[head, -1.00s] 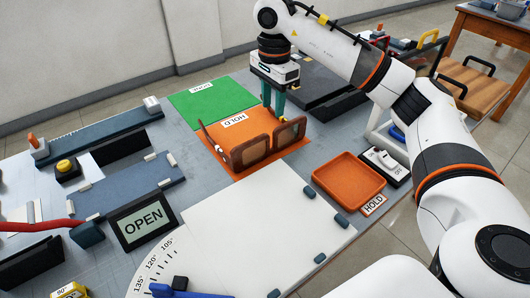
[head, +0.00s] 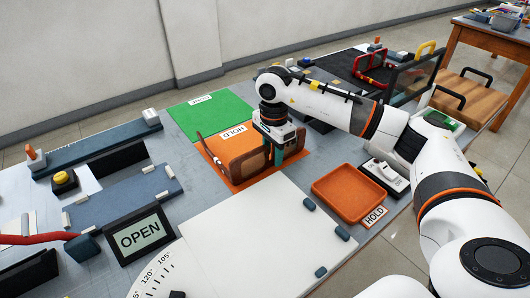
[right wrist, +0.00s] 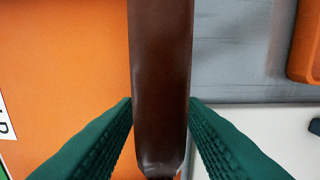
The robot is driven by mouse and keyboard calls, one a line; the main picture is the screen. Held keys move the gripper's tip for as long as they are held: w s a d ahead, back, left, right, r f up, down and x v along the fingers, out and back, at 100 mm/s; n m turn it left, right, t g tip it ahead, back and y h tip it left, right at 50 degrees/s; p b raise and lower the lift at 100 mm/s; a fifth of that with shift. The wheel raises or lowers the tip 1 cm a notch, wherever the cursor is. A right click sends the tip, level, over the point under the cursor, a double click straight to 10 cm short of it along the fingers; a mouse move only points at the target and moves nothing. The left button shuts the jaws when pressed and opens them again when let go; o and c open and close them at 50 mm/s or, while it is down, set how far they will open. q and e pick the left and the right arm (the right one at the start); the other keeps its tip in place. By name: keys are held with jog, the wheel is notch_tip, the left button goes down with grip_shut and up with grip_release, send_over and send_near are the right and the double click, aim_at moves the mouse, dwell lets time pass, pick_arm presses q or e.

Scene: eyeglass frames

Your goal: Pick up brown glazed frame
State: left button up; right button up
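The brown glazed frame (head: 246,165) stands on the orange HOLD mat (head: 213,146), with its right part hidden behind my right gripper. My right gripper (head: 284,156) points down over the right end of the frame. In the right wrist view the frame (right wrist: 160,80) is a long brown bar running down the middle between the two green ribbed fingers (right wrist: 160,125). The fingers look open, one on each side of the frame; contact at their tips cannot be made out. My left gripper is not in view.
An orange tray (head: 348,218) and a white switch box (head: 384,175) lie right of the mat. A green mat (head: 192,118) lies behind it. A white board (head: 265,235) is in front. An OPEN display (head: 140,235) and blue fixtures stand at left.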

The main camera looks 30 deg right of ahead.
grip_shut()
jog(key=shift+r, duration=0.1)
